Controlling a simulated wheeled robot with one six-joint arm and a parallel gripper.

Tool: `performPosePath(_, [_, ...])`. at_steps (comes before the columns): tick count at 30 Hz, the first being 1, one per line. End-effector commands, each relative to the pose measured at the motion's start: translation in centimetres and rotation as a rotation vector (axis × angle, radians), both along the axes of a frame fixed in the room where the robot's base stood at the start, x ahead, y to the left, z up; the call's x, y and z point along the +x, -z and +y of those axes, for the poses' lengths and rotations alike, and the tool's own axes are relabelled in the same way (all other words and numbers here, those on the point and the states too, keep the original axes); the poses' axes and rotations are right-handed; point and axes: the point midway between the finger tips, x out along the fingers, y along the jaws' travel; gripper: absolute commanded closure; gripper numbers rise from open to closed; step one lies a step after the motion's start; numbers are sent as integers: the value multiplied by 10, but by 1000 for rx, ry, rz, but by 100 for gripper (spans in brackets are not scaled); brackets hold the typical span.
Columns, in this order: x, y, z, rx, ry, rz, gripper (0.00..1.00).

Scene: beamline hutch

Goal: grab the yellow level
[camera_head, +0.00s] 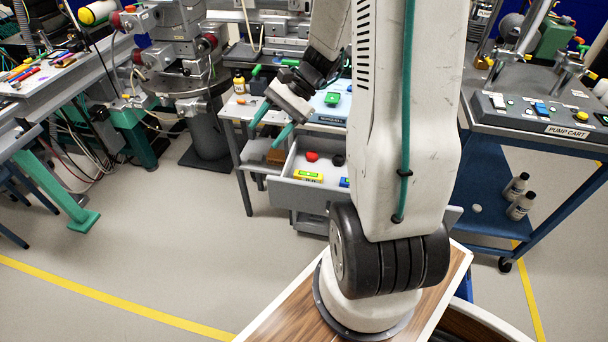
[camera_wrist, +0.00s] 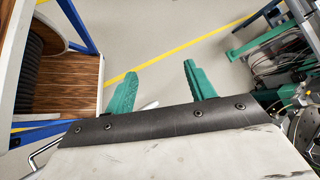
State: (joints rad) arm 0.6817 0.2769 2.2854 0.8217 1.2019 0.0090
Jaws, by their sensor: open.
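The yellow level (camera_head: 308,176) is a small yellow bar with a green patch. It lies in the left front part of an open grey drawer (camera_head: 290,194) in the head view. My gripper (camera_head: 265,134) is open, with green fingers apart and nothing between them. In the head view it appears above and left of the level, near the drawer's left rear corner, apart from the level. In the wrist view my gripper (camera_wrist: 159,70) has bare floor between its fingers, and the level does not show there.
A red object (camera_head: 311,157), a dark object (camera_head: 338,160) and a partly hidden blue object (camera_head: 344,182) share the drawer. My arm hides the drawer's right side. The pump cart (camera_head: 560,145) stands right; floor in front is clear.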

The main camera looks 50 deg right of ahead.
Motion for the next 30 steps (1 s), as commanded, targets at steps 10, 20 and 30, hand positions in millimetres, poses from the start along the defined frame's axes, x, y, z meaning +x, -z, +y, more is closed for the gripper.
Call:
performPosePath(10, [5,148,-129,352,657,136,45])
performPosePath(20, [-30,249,-188,534,1042,200,45])
performPosePath(30, [-11,270,-179,550,1077,207,45])
